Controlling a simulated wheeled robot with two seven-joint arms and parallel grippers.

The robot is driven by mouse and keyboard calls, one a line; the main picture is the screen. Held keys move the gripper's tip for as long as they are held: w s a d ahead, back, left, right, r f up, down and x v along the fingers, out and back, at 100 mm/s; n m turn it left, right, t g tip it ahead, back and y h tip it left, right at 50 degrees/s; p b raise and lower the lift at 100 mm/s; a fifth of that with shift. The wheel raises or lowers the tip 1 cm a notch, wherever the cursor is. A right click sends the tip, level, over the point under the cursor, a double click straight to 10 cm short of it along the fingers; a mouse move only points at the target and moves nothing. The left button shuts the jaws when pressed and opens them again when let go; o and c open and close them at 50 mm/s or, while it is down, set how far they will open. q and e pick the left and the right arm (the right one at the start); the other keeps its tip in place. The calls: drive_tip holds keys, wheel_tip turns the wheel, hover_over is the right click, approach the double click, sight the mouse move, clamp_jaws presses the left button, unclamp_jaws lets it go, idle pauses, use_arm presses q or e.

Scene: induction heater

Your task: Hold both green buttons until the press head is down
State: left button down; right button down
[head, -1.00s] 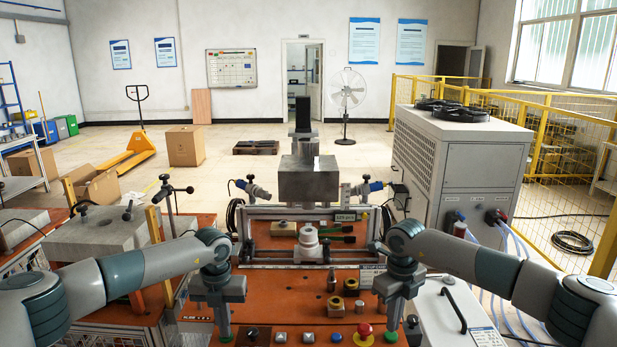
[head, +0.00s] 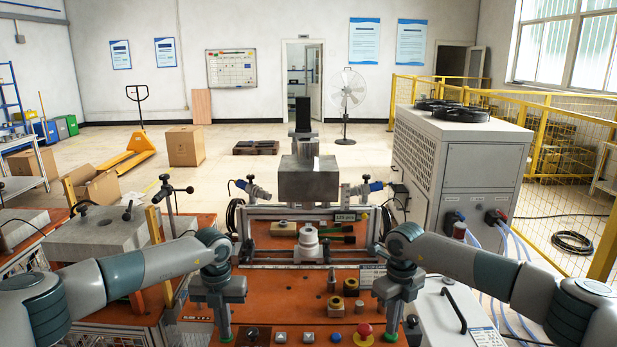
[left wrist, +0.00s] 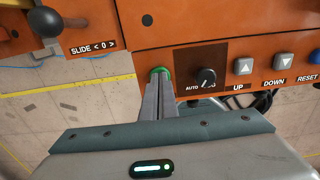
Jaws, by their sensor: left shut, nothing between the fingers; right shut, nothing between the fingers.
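The left green button (left wrist: 160,71) is on the orange control panel. My left gripper (left wrist: 159,80) is shut and empty, its fingertips at the button and covering part of it. In the head view the left gripper (head: 225,333) points down at that button. The right green button (head: 391,338) is at the panel's right end. My right gripper (head: 394,328) is shut and empty, its tips at that button. I cannot tell how far either button is pressed. A grey block (head: 308,182), apparently the press head, is above the white round piece (head: 309,241), with a gap between them.
A red stop button (head: 364,330) stands between the grippers, nearer the right one. A selector knob (left wrist: 206,77) and up and down buttons (left wrist: 243,67) lie right of the left green button. Small round parts (head: 351,287) stand on the orange table. A white cabinet (head: 455,310) is at right.

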use_arm(q)
drive_tip(key=shift+s+f, duration=0.1)
drive_tip(key=shift+f, duration=0.05)
use_arm(e)
drive_tip(key=shift+s+f, duration=0.1)
drive_tip(key=shift+f, duration=0.7)
idle(2.3)
idle(0.7)
drive_tip(key=shift+r, duration=1.6)
use_arm(q)
drive_tip(key=shift+r, duration=1.6)
